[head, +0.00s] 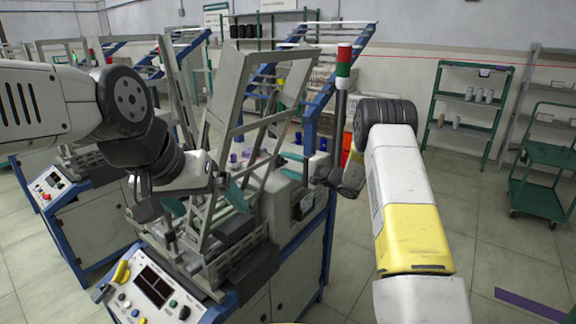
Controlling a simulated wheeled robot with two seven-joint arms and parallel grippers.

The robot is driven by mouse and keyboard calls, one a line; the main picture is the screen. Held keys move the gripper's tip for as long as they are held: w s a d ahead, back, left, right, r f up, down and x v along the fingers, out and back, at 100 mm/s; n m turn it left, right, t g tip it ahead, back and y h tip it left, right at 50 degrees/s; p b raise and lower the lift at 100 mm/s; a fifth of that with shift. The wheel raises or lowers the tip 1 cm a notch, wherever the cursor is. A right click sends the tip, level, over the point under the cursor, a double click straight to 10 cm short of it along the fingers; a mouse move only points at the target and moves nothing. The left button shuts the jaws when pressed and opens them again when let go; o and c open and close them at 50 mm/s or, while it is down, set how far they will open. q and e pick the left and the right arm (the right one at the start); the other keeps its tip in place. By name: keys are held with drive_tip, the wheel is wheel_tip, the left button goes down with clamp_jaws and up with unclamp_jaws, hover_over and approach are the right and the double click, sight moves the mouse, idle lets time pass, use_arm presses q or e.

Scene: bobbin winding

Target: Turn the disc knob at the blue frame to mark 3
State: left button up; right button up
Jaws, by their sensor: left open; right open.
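The winding machine in the middle has a blue frame (312,98) rising at its back right, with a blue-edged base. I cannot clearly make out the disc knob or its marks; they may be hidden or too small. A grey box with a dark label (305,206) sits on the machine's right side. My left gripper (150,205) is open above the machine's front left, near the control panel. My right gripper (322,174) is open and seen small beside the machine's right side, close to the grey box. Neither gripper visibly holds anything.
A control panel (150,300) with buttons and a yellow handle (121,272) is at the front. Tilted grey frames (228,90) stand over the machine. A red-green signal lamp (343,68) rises behind my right gripper.

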clamp_jaws()
